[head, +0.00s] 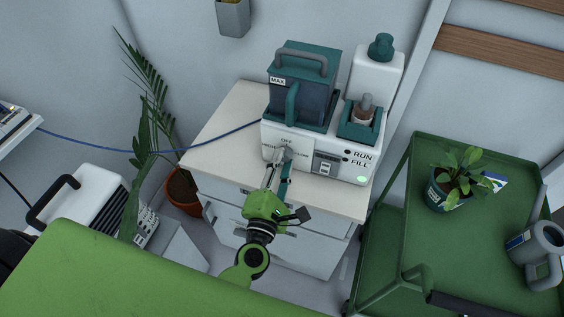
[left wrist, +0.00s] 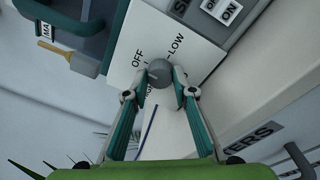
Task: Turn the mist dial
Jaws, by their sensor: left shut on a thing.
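The mist dial is a grey round knob (left wrist: 160,73) on the white front of the misting machine (head: 334,166). Labels OFF and LOW are readable around it in the left wrist view; a further label is partly covered by a finger. My left gripper (head: 284,157) reaches the dial from the front. In the left wrist view its two fingertips (left wrist: 161,78) are closed on opposite sides of the knob. My right gripper is not in view.
The machine carries a teal tank (head: 304,88) marked MAX and a white bottle (head: 375,72), and stands on a white cabinet (head: 222,133). A green cart (head: 412,235) with a potted plant (head: 452,188) and a grey watering can (head: 538,248) is at right. A potted palm (head: 183,190) stands left.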

